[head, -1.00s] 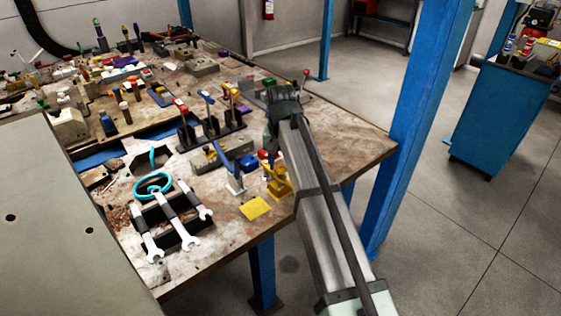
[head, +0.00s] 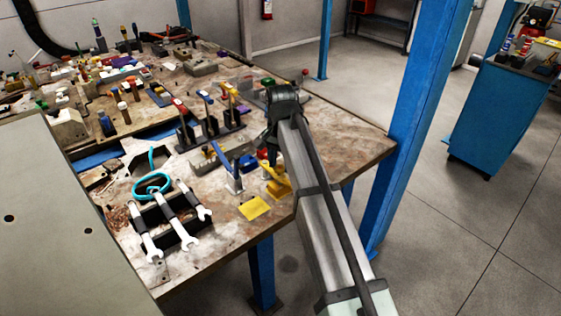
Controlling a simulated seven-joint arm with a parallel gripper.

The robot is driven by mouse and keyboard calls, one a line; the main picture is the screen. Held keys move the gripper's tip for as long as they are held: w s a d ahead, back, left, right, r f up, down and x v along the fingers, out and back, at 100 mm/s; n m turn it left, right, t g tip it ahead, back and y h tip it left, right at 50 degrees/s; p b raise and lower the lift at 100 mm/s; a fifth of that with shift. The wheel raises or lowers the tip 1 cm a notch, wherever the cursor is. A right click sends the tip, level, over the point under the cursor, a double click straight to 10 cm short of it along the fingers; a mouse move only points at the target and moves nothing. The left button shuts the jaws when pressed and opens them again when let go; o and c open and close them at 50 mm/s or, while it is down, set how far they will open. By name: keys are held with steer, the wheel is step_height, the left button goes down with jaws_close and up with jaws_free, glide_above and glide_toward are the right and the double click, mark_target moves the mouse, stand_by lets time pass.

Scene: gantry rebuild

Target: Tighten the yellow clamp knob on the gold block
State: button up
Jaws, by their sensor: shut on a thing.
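The gold block (head: 277,181) stands near the right front edge of the workbench, partly covered by my gripper and arm. My gripper (head: 271,158) points down just above the block, its dark fingers at the block's top. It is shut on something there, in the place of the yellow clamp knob. The knob itself is hidden behind the fingers, so its turn cannot be seen. A flat yellow plate (head: 254,208) lies on the bench in front of the block.
A blue-handled clamp (head: 235,178) stands close left of the gripper. A dark rack with upright coloured-handled tools (head: 209,132) is behind it. White wrenches (head: 171,216) lie on a black holder at front left. A blue post (head: 405,130) rises beyond the bench's right edge.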

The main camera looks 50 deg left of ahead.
mark_target(280, 167)
steer(key=o, duration=0.9)
steer(key=shift+r, duration=0.1)
step_height(280, 167, up, 14)
steer(key=shift+f, duration=0.15)
stand_by(0.5)
